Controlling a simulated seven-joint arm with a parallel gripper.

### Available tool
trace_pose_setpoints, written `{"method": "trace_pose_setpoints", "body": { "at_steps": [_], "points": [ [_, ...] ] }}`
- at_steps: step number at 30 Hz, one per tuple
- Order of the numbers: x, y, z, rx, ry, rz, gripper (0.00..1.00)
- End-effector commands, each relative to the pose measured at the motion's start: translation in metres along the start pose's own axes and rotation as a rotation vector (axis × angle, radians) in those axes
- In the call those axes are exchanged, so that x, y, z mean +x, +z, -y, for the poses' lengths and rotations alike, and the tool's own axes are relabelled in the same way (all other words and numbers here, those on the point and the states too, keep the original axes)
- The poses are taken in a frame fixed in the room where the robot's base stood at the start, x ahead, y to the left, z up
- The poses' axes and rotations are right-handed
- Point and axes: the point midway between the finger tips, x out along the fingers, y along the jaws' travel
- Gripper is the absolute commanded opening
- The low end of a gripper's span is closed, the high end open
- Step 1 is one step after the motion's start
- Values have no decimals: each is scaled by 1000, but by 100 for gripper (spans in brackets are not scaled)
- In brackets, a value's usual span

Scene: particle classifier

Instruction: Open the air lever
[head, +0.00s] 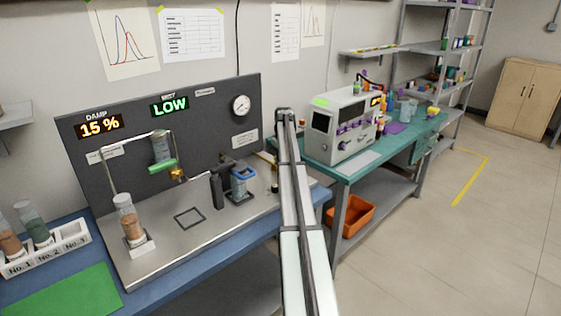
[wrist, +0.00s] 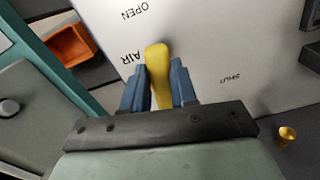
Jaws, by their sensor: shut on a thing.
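The yellow air lever (wrist: 157,60) shows in the wrist view, standing between the two blue fingers of my gripper (wrist: 157,86). The fingers are shut on it from both sides, and its rounded tip sticks out past them. On the pale metal plate (wrist: 215,50) around it are upside-down labels: AIR beside the lever, OPEN at the upper left and SHUT to the right. The lever's lower part is hidden by my gripper. In the head view I cannot make out the lever or my fingers; my arm covers the right end of the rig.
The grey rig panel (head: 205,120) carries a round gauge (head: 241,105) and displays reading 15 % and LOW. Glass vessels stand on its steel base (head: 140,268). A teal bench (head: 350,172) with a white instrument (head: 342,125) stands right. An orange bin (head: 350,215) sits below it.

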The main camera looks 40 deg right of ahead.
Motion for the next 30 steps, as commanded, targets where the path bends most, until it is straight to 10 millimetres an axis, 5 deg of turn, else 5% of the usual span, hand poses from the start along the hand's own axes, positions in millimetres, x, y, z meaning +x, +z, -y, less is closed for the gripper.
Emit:
{"method": "trace_pose_setpoints", "body": {
  "at_steps": [12,28,29,30],
  "points": [
    [0,-1,-10,-175,0,1,0],
    [-1,-1,-12,-200,1,0,0],
    [-1,-1,-12,-200,1,0,28],
    [-1,-1,-12,-199,1,0,32]
  ]
}}
